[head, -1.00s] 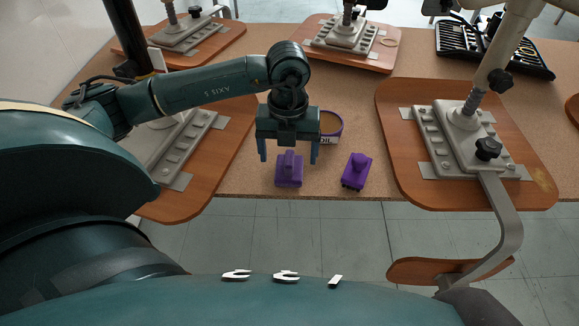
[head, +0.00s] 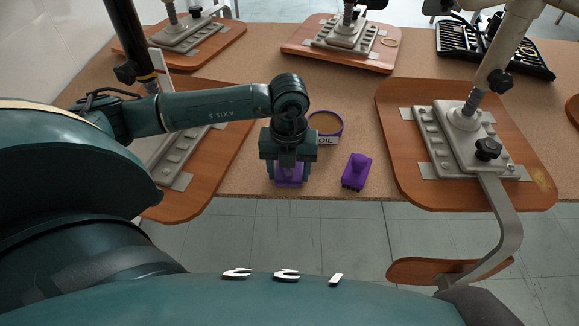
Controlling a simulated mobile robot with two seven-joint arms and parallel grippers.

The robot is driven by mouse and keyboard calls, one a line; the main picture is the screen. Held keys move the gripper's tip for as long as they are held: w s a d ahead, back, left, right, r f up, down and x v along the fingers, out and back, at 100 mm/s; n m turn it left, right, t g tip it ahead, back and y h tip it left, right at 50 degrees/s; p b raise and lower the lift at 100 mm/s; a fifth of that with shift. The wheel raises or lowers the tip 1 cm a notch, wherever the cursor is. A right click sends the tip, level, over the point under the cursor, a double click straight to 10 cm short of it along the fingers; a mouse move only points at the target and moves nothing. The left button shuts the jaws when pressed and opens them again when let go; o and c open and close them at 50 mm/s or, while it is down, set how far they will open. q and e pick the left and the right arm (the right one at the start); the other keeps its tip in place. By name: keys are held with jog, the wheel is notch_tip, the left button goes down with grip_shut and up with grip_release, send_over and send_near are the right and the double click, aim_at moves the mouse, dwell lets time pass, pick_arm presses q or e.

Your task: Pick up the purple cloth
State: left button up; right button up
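The purple cloth (head: 289,183) looks like a small purple block and lies near the front edge of the brown table. My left gripper (head: 289,174) is over it, pointing down, with one finger close against each side. The fingers look drawn in on it, and the gripper hides its top and middle. The cloth still appears to rest on the table. My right gripper is not in view.
A second, darker purple piece (head: 357,171) lies just to the right. A purple ring with an "OIL" label (head: 327,140) is behind the gripper. Wooden chair seats with metal bases (head: 390,150) flank this spot. A black tool case (head: 480,55) is at the back right.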

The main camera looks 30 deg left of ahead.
pick_arm(q)
jog(key=c, duration=0.5)
jog(key=shift+r, duration=0.1)
notch_tip(320, 180, up, 10)
jog(key=shift+f, duration=0.1)
jog(key=o, duration=0.4)
jog(key=shift+c, duration=1.4)
